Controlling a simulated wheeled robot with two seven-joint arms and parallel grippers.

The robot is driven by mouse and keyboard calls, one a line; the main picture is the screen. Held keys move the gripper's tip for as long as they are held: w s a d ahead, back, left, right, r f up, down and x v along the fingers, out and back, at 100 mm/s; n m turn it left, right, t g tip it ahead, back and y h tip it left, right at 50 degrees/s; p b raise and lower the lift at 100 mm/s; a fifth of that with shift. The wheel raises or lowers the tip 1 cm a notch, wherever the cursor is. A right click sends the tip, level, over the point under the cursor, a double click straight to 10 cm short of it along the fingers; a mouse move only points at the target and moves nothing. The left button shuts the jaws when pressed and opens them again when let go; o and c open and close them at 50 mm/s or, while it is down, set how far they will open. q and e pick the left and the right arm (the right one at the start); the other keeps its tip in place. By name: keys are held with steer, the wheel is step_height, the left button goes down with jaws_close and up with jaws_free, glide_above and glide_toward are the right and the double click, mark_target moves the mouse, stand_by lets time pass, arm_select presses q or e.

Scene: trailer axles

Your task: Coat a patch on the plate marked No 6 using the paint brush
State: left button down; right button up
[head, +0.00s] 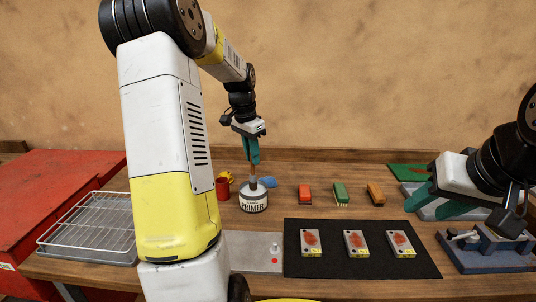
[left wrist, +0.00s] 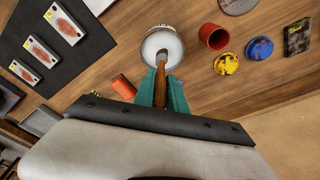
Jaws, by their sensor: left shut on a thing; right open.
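My left gripper (head: 252,160) is shut on the upright paint brush (head: 253,173) by its brown handle. The brush (left wrist: 162,72) points down into the open can labelled PRIMER (head: 254,203), which holds white paint in the left wrist view (left wrist: 150,48). The bristles are hidden, so I cannot tell how deep they are. Three light plates, left (head: 311,250), middle (head: 357,251) and right (head: 402,251), lie on a black mat (head: 335,278). Each has a reddish patch and a yellow label; the numbers are too small to read. My right gripper (head: 428,203) is open and empty at the right.
Red (head: 305,193), green (head: 340,193) and orange (head: 375,194) blocks stand behind the mat. A red cup (head: 222,188) is left of the can. A wire rack (head: 90,222) lies at left, a blue vise (head: 487,250) at right. Table between can and mat is clear.

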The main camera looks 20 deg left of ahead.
arm_select(q)
steer(key=shift+f, duration=0.6)
stand_by(1.2)
steer(key=shift+r, duration=3.55)
